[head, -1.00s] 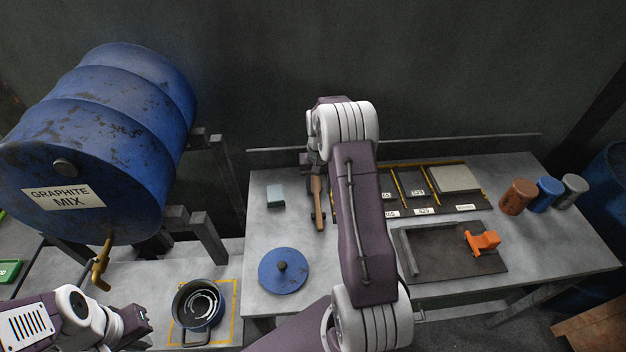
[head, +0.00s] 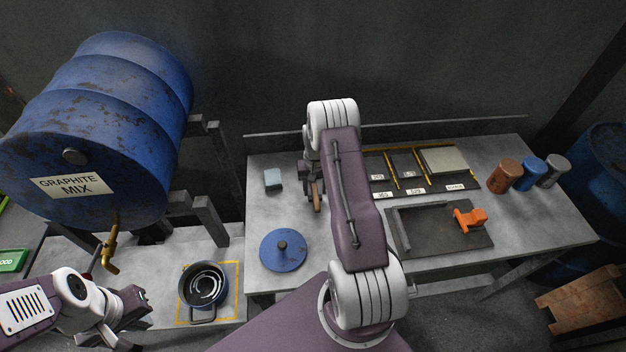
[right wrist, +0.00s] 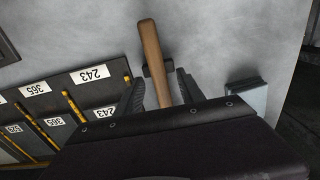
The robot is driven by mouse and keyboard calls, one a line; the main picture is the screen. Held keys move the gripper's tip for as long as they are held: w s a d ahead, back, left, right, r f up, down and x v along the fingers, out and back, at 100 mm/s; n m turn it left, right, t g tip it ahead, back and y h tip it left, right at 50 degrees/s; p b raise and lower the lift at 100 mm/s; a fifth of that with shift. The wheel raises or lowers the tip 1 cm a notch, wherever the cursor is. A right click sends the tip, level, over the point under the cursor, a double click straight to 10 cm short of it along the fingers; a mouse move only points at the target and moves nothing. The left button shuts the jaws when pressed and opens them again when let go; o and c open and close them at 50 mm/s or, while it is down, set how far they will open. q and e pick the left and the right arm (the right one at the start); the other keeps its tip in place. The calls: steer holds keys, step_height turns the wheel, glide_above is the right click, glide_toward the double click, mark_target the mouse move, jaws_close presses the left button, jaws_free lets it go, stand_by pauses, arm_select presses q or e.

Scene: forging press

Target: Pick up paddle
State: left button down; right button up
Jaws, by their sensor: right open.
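The paddle has a brown wooden handle (head: 316,196) that lies on the grey table, left of the labelled rack. In the right wrist view the handle (right wrist: 153,52) runs between my right gripper's two fingers, and its lower part is hidden by the gripper body. My right gripper (head: 313,178) is over the paddle and open, with one finger on each side of the handle; I cannot tell whether they touch it. My left gripper (head: 143,301) is at lower left, away from the paddle, beside the black pot; its jaw opening is unclear.
A blue round lid (head: 283,250) and a pale blue block (head: 273,179) lie near the paddle. A rack with number labels (head: 415,172) and a tray with an orange clamp (head: 470,220) are to the right.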

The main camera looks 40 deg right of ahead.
steer(key=c, duration=0.4)
steer(key=shift+s+a+r, duration=0.1)
steer(key=shift+s+r, duration=0.05)
jaws_close()
step_height(320, 180, up, 4)
steer(key=shift+f+b, duration=0.15)
steer(key=shift+b, duration=0.5)
steer(key=s+d+r+b, duration=0.2)
steer(key=s+r, duration=0.5)
steer(key=s, duration=0.4)
steer(key=shift+s, duration=0.15)
